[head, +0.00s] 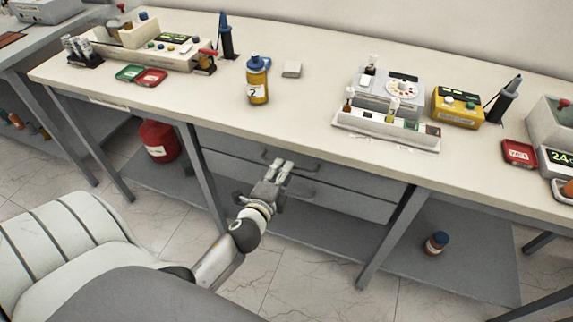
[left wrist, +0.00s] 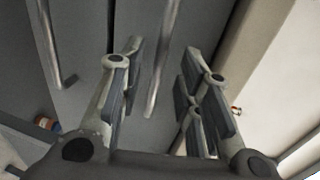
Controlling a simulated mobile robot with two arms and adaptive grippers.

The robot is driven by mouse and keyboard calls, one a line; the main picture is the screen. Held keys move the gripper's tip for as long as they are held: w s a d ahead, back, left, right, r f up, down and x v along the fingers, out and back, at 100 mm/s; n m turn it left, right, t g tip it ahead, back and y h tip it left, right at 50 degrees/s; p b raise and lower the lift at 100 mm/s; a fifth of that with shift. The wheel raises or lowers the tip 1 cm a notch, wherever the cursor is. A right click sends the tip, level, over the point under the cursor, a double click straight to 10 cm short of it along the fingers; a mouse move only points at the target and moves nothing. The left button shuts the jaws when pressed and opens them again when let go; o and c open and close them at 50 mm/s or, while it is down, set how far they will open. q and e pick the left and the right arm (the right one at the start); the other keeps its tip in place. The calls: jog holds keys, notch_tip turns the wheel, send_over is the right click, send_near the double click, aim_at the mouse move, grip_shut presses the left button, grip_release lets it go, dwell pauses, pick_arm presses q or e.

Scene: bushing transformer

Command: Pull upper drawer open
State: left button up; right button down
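The grey upper drawer (head: 345,180) sits under the bench top, with a lower drawer (head: 365,207) below it. Both look closed. The upper drawer's bar handle (head: 308,166) shows just beyond my left gripper (head: 277,178). In the left wrist view the gripper (left wrist: 165,95) is open, its fingers spread apart. The upper handle (left wrist: 163,60) runs through the gap between the fingers, apart from both in the picture. How deep it sits between them I cannot tell. The lower handle (left wrist: 48,40) lies left of the fingers. My right gripper is not in view.
The bench top (head: 310,115) overhangs the drawers and carries a yellow bottle (head: 257,82) and several instruments. A bench leg (head: 203,175) stands left of the drawers. A red container (head: 158,141) and a small bottle (head: 436,242) are on the lower shelf (head: 470,265).

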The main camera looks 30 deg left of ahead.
pick_arm(q)
jog(key=shift+x, duration=1.9)
jog(key=shift+c, duration=0.5)
grip_shut()
